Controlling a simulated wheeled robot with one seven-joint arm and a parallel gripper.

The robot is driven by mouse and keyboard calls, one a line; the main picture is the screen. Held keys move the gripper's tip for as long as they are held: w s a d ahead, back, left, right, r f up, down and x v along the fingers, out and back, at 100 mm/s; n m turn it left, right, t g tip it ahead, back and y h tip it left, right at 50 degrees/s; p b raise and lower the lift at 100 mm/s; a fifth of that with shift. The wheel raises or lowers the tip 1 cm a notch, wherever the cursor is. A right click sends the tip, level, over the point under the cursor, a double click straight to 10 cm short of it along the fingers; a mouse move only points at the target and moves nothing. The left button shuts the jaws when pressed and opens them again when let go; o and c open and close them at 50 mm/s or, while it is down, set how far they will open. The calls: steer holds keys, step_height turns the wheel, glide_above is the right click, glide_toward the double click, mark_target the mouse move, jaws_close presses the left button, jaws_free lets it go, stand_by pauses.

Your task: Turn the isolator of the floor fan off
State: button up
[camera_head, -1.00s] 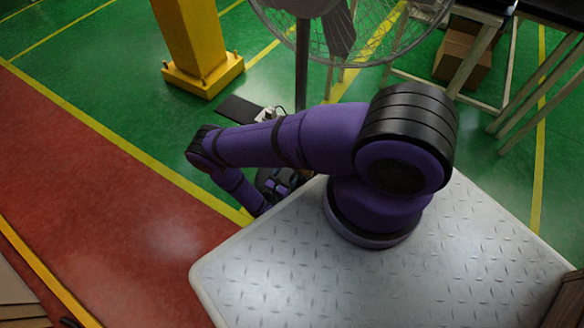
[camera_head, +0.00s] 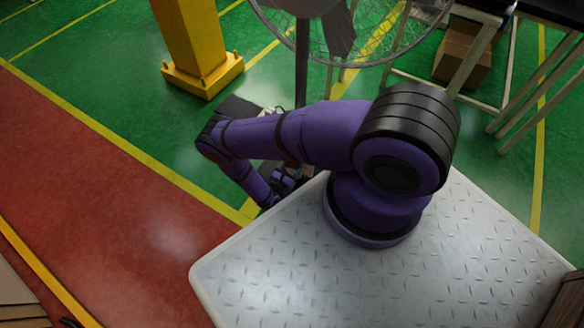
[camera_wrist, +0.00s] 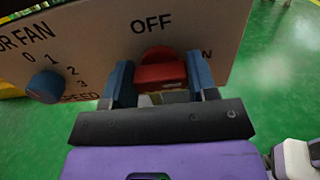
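The isolator (camera_wrist: 160,74) is a red knob on a beige panel (camera_wrist: 105,38) in the wrist view. "OFF" is printed above it, and the end of a partly hidden word, "N", shows at its right. My gripper (camera_wrist: 160,92) has its two blue fingers apart, one on each side of the red knob. I cannot tell whether they touch it. The floor fan (camera_head: 302,65) stands beyond my arm in the head view, its lower part mostly hidden by the arm. My fingertips are not clear in that view.
A blue speed knob (camera_wrist: 45,86) with numbers sits left of the isolator on the panel. A yellow post (camera_head: 196,45) stands at the back left. A table frame with a cardboard box (camera_head: 462,58) is at the back right.

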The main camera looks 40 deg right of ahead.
steer(key=shift+n, duration=0.4)
steer(key=n, duration=0.3)
steer(key=shift+n, duration=0.4)
steer(key=n, duration=0.4)
steer(key=shift+w+a, duration=0.1)
steer(key=shift+w, duration=0.05)
steer(key=n, duration=0.5)
steer(key=shift+f, duration=0.15)
steer(key=n, duration=0.4)
steer(key=shift+n, duration=0.3)
steer(key=o, duration=0.9)
steer(key=shift+o, duration=0.2)
